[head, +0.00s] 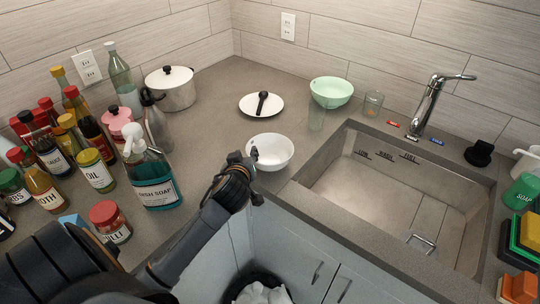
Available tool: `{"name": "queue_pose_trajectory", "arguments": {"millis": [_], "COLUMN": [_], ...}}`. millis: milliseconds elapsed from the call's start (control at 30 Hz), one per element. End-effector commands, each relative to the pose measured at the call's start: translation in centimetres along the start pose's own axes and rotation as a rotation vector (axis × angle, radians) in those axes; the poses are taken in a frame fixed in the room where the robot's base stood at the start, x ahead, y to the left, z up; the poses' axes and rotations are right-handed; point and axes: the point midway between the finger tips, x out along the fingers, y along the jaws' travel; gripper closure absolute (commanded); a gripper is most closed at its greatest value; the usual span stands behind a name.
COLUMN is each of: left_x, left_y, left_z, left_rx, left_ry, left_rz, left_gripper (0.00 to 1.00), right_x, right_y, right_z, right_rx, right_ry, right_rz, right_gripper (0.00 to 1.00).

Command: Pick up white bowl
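The white bowl (275,151) sits upright on the grey counter, left of the sink and close to the counter's front edge. My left gripper (256,176) is at the bowl's left side. Its two dark fingertips show apart, one by the bowl's left rim and one lower, in front of the bowl. It looks open, and part of the bowl's left side is hidden behind it. I cannot tell whether a finger touches the bowl. My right gripper is not in view.
Behind the bowl are a white plate (273,111) with a black utensil, a mint bowl (331,93) and a clear glass (317,118). The sink (385,190) is to the right. A dish soap bottle (154,182) and several sauce bottles crowd the left.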

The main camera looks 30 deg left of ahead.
Motion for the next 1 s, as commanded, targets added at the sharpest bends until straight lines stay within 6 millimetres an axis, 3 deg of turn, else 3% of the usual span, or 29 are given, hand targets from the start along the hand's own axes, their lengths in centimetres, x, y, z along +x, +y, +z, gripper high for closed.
{"name": "queue_pose_trajectory", "arguments": {"millis": [500, 767, 933, 1000], "left_x": [5.1, 5.4, 5.4, 5.3], "left_y": [0.0, -0.1, -0.1, -0.1], "left_z": [0.4, 0.5, 0.5, 0.5], "left_rx": [0.003, 0.001, 0.001, 0.001], "left_ry": [0.0, -0.001, -0.001, -0.001], "left_rz": [0.0, 0.0, 0.0, 0.0], "left_gripper": [0.65, 0.65, 0.96, 1.0], "right_x": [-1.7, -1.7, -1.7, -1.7], "right_y": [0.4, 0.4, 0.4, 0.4], "right_z": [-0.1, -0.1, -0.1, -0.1], "right_rx": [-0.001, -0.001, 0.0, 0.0], "right_ry": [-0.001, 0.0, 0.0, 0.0], "right_rz": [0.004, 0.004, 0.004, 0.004], "right_gripper": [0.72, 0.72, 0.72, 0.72]}}
